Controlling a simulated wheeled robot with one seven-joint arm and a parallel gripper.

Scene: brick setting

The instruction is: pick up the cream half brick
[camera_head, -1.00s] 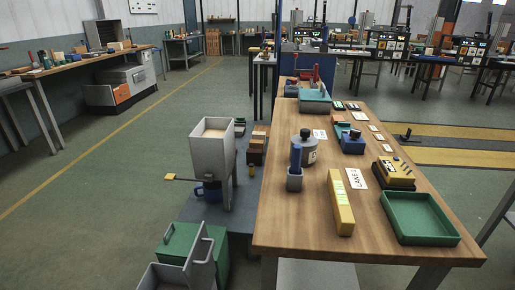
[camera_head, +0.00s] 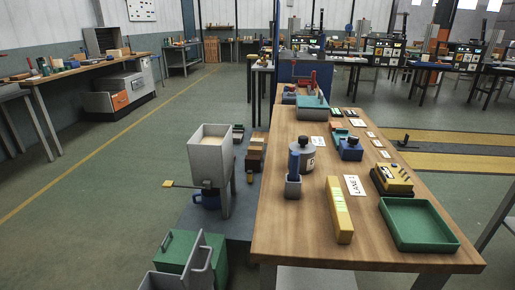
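I cannot pick out the cream half brick with certainty. A small stack of brown and tan blocks (camera_head: 256,152) stands beside the wooden table, low behind the grey hopper. It is too small to tell whether any block is cream or half size. Some pale block-like items (camera_head: 112,53) lie on the far left bench, also too small to identify. My gripper is not in view.
The wooden table (camera_head: 300,240) holds a green tray (camera_head: 418,224), a long yellow bar (camera_head: 338,210), a grey bottle (camera_head: 302,155) and a yellow device (camera_head: 392,180). A grey hopper (camera_head: 211,158) and green bin (camera_head: 178,250) stand left of it. Green floor (camera_head: 110,190) is open further left.

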